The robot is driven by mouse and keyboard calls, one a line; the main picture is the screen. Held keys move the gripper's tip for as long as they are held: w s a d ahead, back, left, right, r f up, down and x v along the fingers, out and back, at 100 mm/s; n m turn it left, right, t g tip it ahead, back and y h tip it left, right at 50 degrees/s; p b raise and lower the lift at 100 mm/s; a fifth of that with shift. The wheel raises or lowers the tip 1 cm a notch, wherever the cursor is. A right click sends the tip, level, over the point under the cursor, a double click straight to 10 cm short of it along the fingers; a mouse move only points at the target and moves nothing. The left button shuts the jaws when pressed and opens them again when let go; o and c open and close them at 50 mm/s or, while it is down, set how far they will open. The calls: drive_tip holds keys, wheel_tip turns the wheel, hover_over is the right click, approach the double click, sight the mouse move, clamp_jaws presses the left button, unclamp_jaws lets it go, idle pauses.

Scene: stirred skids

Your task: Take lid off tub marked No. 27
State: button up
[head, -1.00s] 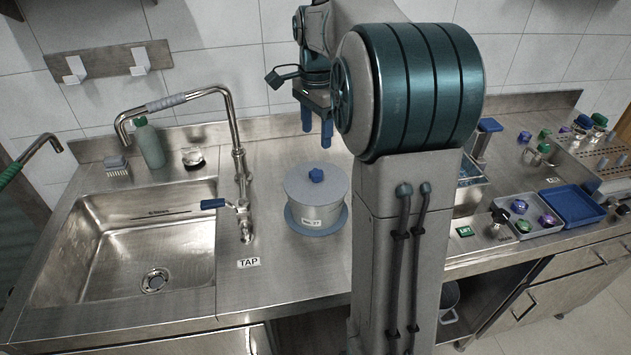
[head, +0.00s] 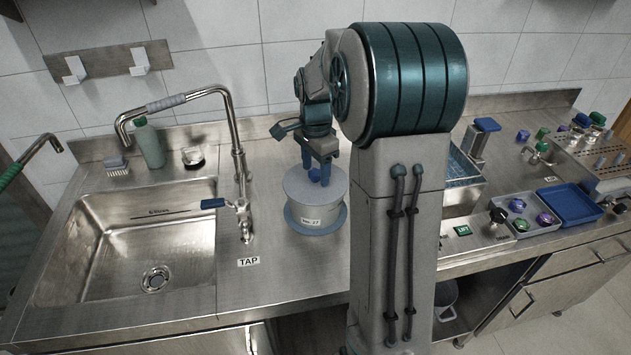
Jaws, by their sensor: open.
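The tub marked No. 27 (head: 318,222) stands on the steel counter right of the sink, on a blue-grey base or saucer. Its grey lid (head: 297,187) is on, with a small blue knob (head: 314,175) at the middle of the top. My gripper (head: 315,175) points down over the lid, its blue fingers open and on either side of the knob as seen here. Whether the fingers touch the knob or the lid cannot be told. My arm covers the counter just right of the tub.
A sink (head: 140,240) with a tall tap (head: 238,165) and blue-handled lever lies left of the tub. Right of my arm are a blue tray (head: 570,205), a grey tray with coloured knobs (head: 520,218) and a rack (head: 605,160). The counter in front of the tub is clear.

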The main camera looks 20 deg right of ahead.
drive_tip(key=c, duration=1.1)
drive_tip(key=shift+r, duration=0.1)
